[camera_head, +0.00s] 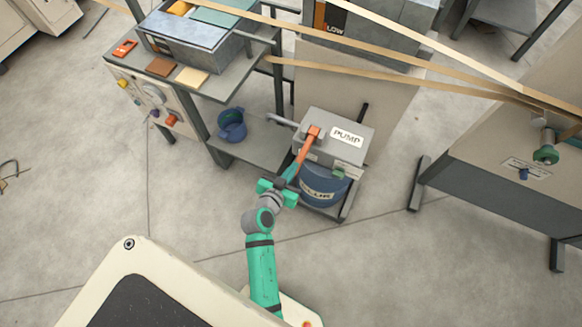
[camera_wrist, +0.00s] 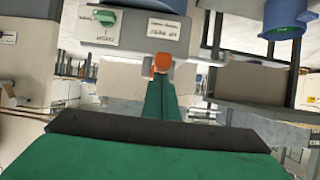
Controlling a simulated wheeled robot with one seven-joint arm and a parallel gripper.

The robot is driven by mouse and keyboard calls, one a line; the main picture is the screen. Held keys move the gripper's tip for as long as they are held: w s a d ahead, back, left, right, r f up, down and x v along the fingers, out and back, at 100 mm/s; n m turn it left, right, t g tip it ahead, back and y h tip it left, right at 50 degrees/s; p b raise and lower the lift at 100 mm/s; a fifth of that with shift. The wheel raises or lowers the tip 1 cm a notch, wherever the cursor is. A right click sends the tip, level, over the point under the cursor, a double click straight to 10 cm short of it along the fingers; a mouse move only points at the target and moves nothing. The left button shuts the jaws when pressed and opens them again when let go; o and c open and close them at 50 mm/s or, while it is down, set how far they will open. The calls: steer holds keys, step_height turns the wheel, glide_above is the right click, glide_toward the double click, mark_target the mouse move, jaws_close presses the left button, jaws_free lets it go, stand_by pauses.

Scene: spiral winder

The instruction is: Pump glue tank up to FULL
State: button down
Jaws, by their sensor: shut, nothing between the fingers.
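The grey pump box (camera_head: 354,153), labelled PUMP, sits over the blue glue tank (camera_head: 322,188) on a low dark stand. An orange lever (camera_head: 307,146) slopes from the top of the pump toward my gripper (camera_head: 291,173). My gripper is shut and empty, with its fingertips close to the lever's lower end. I cannot tell whether they touch. In the wrist view, the green fingers (camera_wrist: 160,96) are together, and a small orange part (camera_wrist: 161,64) shows just past their tips. A gauge panel marked LOW (camera_head: 331,28) stands behind, partly hidden by belts; its upper part is out of view.
A shelf frame (camera_head: 262,135) with a blue pot (camera_head: 231,124) stands left of the pump. Tan belts (camera_head: 400,73) run overhead. A grey-legged machine (camera_head: 490,190) stands at the right. The floor (camera_head: 390,265) in front is clear.

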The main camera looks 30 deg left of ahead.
steer(key=r+v, duration=0.1)
steer(key=v, duration=1)
steer(key=shift+w, duration=0.1)
steer(key=shift+w, duration=0.1)
stand_by(1.3)
